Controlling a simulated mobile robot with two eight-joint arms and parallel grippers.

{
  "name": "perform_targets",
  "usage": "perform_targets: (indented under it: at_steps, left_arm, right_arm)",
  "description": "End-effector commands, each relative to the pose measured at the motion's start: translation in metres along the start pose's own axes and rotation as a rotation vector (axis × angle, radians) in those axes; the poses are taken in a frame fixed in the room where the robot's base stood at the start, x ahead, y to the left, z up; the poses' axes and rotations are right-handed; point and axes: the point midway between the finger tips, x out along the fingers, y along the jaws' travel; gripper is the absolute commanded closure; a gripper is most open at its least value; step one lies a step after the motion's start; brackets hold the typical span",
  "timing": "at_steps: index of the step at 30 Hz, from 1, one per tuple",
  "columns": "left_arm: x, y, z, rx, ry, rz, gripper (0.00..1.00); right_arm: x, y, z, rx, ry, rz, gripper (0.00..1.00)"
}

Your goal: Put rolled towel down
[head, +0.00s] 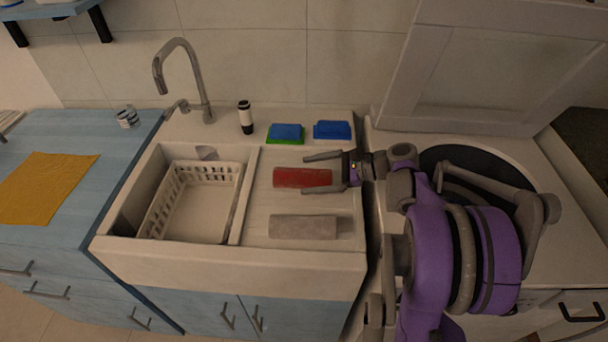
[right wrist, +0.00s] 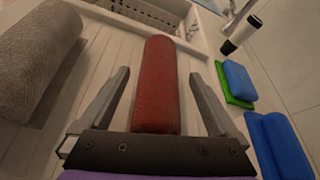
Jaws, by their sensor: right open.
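A red rolled towel (head: 300,178) lies on the ridged drainboard (head: 258,205) on the right side of the sink. A grey rolled towel (head: 303,227) lies nearer the front, apart from the red one. My right gripper (head: 306,173) is open, with its fingers on either side of the red towel. In the right wrist view the red towel (right wrist: 156,85) lies between the spread fingers, with a gap on each side. The grey towel (right wrist: 38,55) shows at the upper left there. My left gripper is not in view.
A white basket (head: 192,200) stands in the sink basin at left. Sponges (head: 285,132), (head: 332,130) and a dark bottle (head: 245,117) stand along the back ledge, near the faucet (head: 203,90). A yellow cloth (head: 45,187) lies on the blue counter.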

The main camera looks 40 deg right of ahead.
Motion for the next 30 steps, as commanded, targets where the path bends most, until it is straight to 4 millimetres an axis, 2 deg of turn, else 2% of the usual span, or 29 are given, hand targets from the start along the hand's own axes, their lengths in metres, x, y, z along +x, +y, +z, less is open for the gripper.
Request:
perform_targets:
  at_steps: [1, 6, 12, 18, 30]
  left_arm:
    - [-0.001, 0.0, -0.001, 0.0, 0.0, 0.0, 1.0]
    - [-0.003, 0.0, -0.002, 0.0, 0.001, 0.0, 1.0]
    - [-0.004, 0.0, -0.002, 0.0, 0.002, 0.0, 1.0]
    - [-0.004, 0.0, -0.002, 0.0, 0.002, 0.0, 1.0]
    - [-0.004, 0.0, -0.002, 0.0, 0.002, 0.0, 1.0]
  right_arm:
    - [-0.013, -0.001, 0.0, 0.002, 0.003, -0.006, 0.04]
    - [-0.051, -0.001, 0.0, 0.001, 0.002, -0.005, 0.04]
    - [-0.082, -0.001, 0.0, 0.001, 0.001, -0.003, 0.04]
    - [-0.094, 0.0, 0.0, 0.0, 0.0, -0.001, 0.04]
    - [-0.094, 0.0, 0.0, 0.0, 0.0, 0.0, 0.04]
